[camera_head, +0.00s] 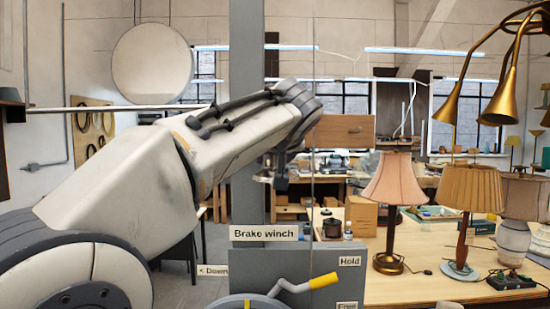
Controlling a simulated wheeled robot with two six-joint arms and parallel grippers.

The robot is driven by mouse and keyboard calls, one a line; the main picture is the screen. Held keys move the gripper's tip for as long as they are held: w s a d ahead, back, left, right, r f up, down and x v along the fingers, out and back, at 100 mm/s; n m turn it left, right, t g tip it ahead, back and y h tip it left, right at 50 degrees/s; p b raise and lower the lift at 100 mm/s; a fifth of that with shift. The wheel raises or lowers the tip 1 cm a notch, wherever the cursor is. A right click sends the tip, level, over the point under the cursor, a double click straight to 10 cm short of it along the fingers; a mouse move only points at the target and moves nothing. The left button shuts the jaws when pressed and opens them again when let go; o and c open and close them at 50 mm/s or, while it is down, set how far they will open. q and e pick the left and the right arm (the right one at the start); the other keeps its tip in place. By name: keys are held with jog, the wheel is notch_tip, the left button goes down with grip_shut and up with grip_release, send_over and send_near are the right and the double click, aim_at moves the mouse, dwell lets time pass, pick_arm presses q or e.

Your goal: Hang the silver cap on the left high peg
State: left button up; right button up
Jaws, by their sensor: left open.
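My left arm reaches in from the left and fills much of the left half of the head view. My left gripper (273,170) hangs below the arm's far end, in front of the grey post. It is open, but its fingers are small and partly hidden by the arm. A small shiny metal part shows at the gripper; I cannot tell whether it is the silver cap or part of the gripper. I cannot make out the silver cap or the left high peg for certain elsewhere. My right gripper is not in view.
The grey post (246,205) stands upright in the middle, with a "Brake winch" sign (263,233) and a yellow-handled crank (323,281). A wooden block (340,131) is just right of the arm's end. Several lamps stand on the wooden table (400,291) at right, including a pink-shaded one (396,180).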

pick_arm(q)
jog(key=shift+s+r, duration=0.1)
jog(key=shift+s, duration=0.2)
jog(key=b+v, duration=0.3)
jog(key=v, duration=0.6)
jog(key=shift+s+r, duration=0.2)
jog(key=shift+s, duration=0.15)
jog(key=shift+d, duration=0.15)
dwell(0.9)
